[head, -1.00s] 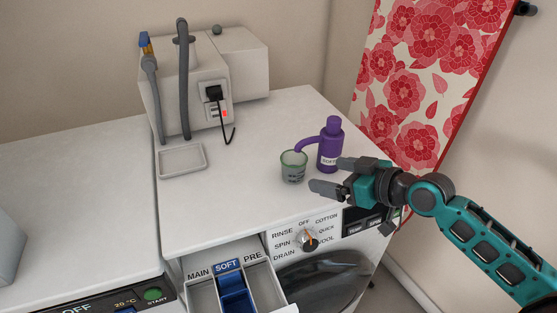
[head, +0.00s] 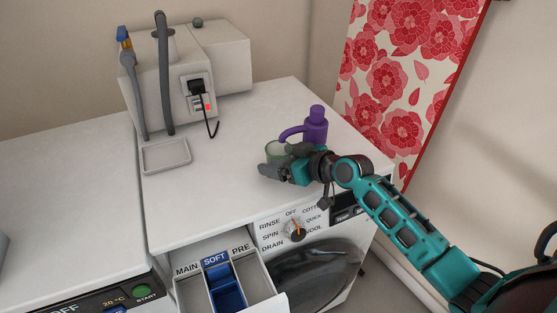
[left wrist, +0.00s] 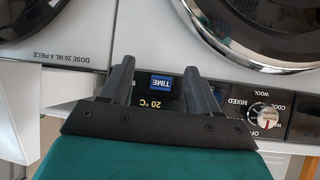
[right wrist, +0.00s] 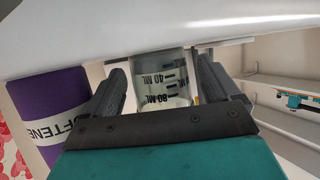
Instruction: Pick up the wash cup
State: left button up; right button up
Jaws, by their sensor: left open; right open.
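The wash cup (head: 277,149), a clear greenish measuring cup, stands on the washer top beside the purple softener bottle (head: 314,126). My right gripper (head: 277,168) is open at the cup and hides most of it in the head view. In the right wrist view the cup (right wrist: 163,88), with black ML marks, shows between the two spread fingers; I cannot tell whether they touch it. My left gripper (left wrist: 160,88) is open and empty in front of a machine's control panel, and is outside the head view.
The softener bottle (right wrist: 45,110) is close beside the right gripper. A shallow tray (head: 166,155) and a grey dispenser unit (head: 180,75) with hoses stand farther back. An open detergent drawer (head: 228,285) juts out in front. The washer top's middle is clear.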

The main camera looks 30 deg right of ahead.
jog(key=shift+w+a+f, duration=0.15)
jog(key=shift+w+f, duration=0.1)
jog(key=shift+w, duration=0.2)
jog(key=c, duration=1.1)
